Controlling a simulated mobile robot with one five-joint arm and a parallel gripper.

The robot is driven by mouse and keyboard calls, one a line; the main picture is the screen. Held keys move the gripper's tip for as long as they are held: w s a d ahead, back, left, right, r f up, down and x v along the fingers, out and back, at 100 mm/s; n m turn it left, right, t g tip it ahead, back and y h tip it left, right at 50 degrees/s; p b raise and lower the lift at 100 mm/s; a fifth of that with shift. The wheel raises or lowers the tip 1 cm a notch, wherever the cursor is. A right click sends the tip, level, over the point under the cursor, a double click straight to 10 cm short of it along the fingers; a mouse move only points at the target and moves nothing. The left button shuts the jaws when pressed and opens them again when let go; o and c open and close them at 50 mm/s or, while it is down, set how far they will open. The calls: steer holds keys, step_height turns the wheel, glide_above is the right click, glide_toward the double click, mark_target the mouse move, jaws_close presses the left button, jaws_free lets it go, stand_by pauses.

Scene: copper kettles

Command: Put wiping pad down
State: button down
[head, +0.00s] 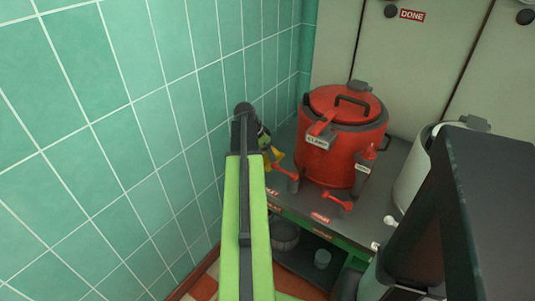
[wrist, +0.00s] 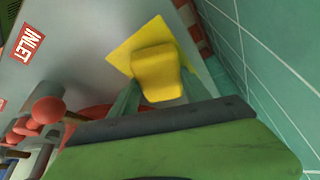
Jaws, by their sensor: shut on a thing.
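The wiping pad (wrist: 155,72) is a yellow block on a thin, flat yellow square in the wrist view. My gripper (wrist: 158,88) has its green fingers on either side of the block and is shut on it. The pad is over the grey counter (wrist: 85,48), close to its edge by the tiled wall; I cannot tell whether it touches the counter. In the head view my gripper (head: 270,155) is at the left end of the counter, left of the red kettle, mostly hidden behind my arm. Only a bit of yellow shows there.
A red kettle (head: 343,150) with a clamp label and red-handled valves stands on the counter. A white kettle (head: 412,180) stands to its right. The green tiled wall (head: 130,130) is close on the left. A lower shelf (head: 305,262) holds a grey pot (head: 285,236).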

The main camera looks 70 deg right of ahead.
steer(key=c, duration=0.5)
jaws_free()
steer(key=shift+r+p, duration=0.25)
steer(key=shift+p, duration=0.15)
steer(key=p+v, duration=1)
steer(key=v, duration=0.1)
steer(key=shift+a+r+p, duration=0.15)
steer(key=shift+r+p, duration=0.2)
steer(key=shift+p, duration=0.05)
steer(key=shift+w, duration=0.15)
